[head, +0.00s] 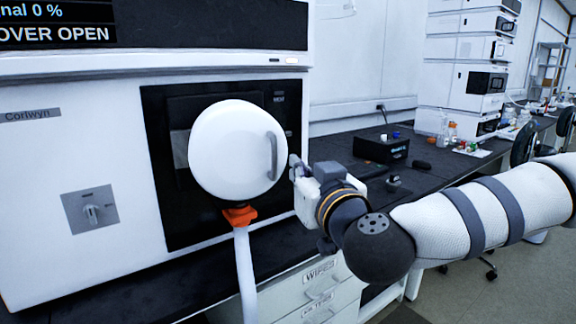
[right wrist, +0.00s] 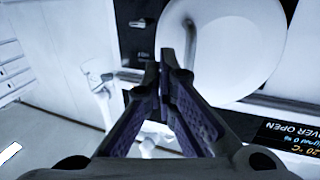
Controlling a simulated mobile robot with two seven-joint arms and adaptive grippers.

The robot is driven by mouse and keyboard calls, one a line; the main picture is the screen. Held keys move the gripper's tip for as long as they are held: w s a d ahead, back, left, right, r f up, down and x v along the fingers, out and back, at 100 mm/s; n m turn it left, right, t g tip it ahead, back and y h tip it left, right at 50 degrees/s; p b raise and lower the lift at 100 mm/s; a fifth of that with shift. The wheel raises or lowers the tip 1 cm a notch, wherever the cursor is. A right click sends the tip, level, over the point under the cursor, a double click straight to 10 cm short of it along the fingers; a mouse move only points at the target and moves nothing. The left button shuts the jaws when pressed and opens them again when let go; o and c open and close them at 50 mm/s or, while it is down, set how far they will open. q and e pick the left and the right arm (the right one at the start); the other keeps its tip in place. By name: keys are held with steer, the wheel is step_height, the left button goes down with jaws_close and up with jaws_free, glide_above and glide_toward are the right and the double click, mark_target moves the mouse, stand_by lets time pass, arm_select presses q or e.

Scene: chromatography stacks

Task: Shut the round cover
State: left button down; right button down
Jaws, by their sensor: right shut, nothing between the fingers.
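The round cover (head: 228,150) is a white disc with a grey bar handle (head: 272,156) on its right side. It stands in front of the dark panel (head: 160,215) of a white instrument, whose display (head: 55,33) reads "OVER OPEN", cut off at the left. My right gripper (head: 294,164) is shut and empty, just right of the handle; I cannot tell whether it touches. In the right wrist view its closed fingertips (right wrist: 165,62) overlap the left edge of the cover (right wrist: 230,45). My left gripper is not in view.
An orange piece (head: 240,216) on a white tube (head: 244,270) sits below the cover. A black box (head: 381,149) and small items lie on the dark bench to the right. White stacked modules (head: 470,75) stand farther back. Drawers (head: 322,292) are under the bench.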

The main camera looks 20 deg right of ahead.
mark_target(287, 154)
steer(key=w, duration=0.4)
steer(key=shift+w+a+f, duration=0.1)
steer(key=shift+w+f, duration=0.05)
steer(key=shift+w, duration=0.6)
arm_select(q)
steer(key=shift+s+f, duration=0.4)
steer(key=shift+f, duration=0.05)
arm_select(e)
steer(key=shift+r, duration=0.2)
steer(key=shift+w+r, duration=0.1)
steer(key=shift+w, duration=0.3)
arm_select(q)
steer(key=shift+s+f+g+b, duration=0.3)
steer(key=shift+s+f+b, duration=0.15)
steer(key=shift+b, duration=0.2)
arm_select(e)
steer(key=w+d+n+y, duration=0.2)
steer(key=w+y, duration=0.2)
steer(key=w, duration=0.3)
steer(key=shift+d+n+g, duration=0.3)
steer(key=shift+d, duration=0.05)
